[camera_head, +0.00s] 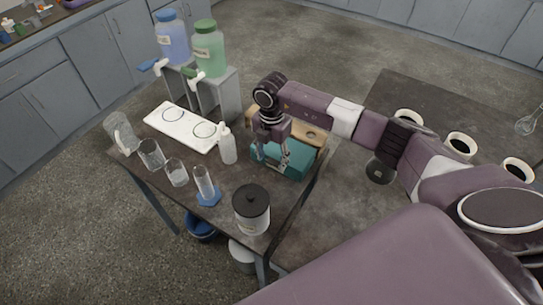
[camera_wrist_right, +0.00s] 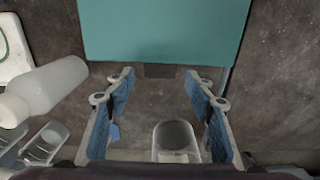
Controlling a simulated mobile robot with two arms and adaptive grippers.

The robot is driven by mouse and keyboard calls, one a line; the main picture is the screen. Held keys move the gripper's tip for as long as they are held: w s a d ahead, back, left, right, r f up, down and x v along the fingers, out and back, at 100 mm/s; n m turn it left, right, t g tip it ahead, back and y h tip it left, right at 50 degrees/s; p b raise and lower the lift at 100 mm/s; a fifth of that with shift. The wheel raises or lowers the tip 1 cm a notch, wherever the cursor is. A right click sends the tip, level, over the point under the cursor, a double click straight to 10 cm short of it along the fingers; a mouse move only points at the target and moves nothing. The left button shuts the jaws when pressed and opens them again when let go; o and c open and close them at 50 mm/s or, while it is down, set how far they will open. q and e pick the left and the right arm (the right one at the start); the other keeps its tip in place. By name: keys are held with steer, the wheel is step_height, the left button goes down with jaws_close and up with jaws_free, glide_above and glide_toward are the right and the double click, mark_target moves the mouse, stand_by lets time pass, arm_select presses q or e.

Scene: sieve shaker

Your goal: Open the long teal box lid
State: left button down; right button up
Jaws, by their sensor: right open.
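The teal box (camera_head: 285,160) sits near the right edge of the small table, in front of a light wooden piece. Its lid looks closed. In the right wrist view the teal lid (camera_wrist_right: 165,30) fills the top, with a dark tab (camera_wrist_right: 160,71) at its near edge. My right gripper (camera_head: 273,160) is over the left part of the box in the head view. In the wrist view the right gripper (camera_wrist_right: 160,88) is open and empty, its fingers just short of the lid's near edge. Contact cannot be told. My left gripper is out of view.
A white squeeze bottle (camera_head: 227,145) stands close left of the box. A black-lidded jar (camera_head: 251,209), a cylinder on a blue base (camera_head: 204,186) and beakers (camera_head: 151,154) stand along the near side. Jugs (camera_head: 209,48) stand on a raised grey stand behind.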

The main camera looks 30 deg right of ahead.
steer(key=shift+f, duration=0.15)
jaws_close()
stand_by(0.4)
